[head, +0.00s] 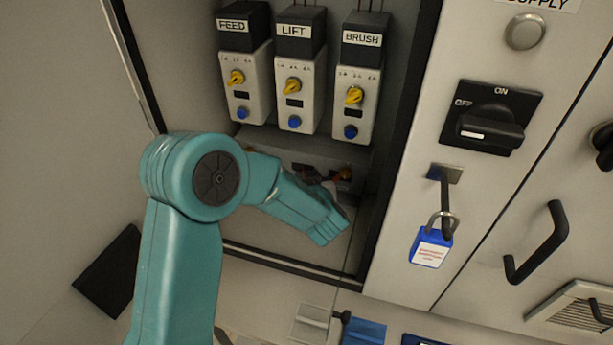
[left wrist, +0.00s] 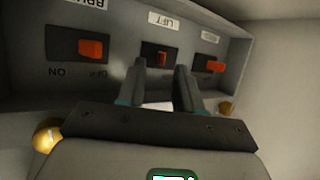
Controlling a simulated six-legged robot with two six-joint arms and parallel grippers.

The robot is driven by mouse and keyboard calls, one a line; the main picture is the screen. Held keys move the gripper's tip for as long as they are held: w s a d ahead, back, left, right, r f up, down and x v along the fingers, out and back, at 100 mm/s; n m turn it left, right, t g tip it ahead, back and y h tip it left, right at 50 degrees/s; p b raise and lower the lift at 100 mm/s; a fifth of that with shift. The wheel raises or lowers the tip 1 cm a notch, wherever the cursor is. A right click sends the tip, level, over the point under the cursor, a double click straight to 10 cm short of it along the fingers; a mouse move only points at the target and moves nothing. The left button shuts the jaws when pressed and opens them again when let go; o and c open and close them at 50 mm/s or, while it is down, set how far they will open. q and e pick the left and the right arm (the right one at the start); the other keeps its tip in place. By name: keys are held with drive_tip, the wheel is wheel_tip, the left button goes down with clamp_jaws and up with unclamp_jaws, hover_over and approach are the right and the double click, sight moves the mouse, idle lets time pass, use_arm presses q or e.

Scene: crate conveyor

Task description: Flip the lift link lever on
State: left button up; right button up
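The lift link lever (left wrist: 161,58) is a small orange lever on a dark plate under an upside-down LIFT label, in the middle of a row of three in the left wrist view. My left gripper (left wrist: 163,72) is open, its two dark fingers apart with the lever showing between the tips. I cannot tell whether they touch it. Which way the lever is set is unclear. In the head view my left gripper (head: 318,178) reaches into the cabinet's lower panel, and my arm hides most of the levers. My right gripper is not in view.
The brush lever (left wrist: 92,48) and an orange lever (left wrist: 215,66) flank the lift lever closely. Above the panel hang FEED (head: 246,85), LIFT (head: 295,95) and BRUSH (head: 355,100) units with yellow knobs. A blue padlock (head: 430,248) hangs right of the cabinet opening.

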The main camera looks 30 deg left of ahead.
use_arm(q)
drive_tip(key=v, duration=0.5)
drive_tip(key=shift+s+d+r, duration=0.15)
drive_tip(key=shift+s+d, duration=0.05)
drive_tip(key=shift+s, duration=0.05)
drive_tip(key=shift+r, duration=0.1)
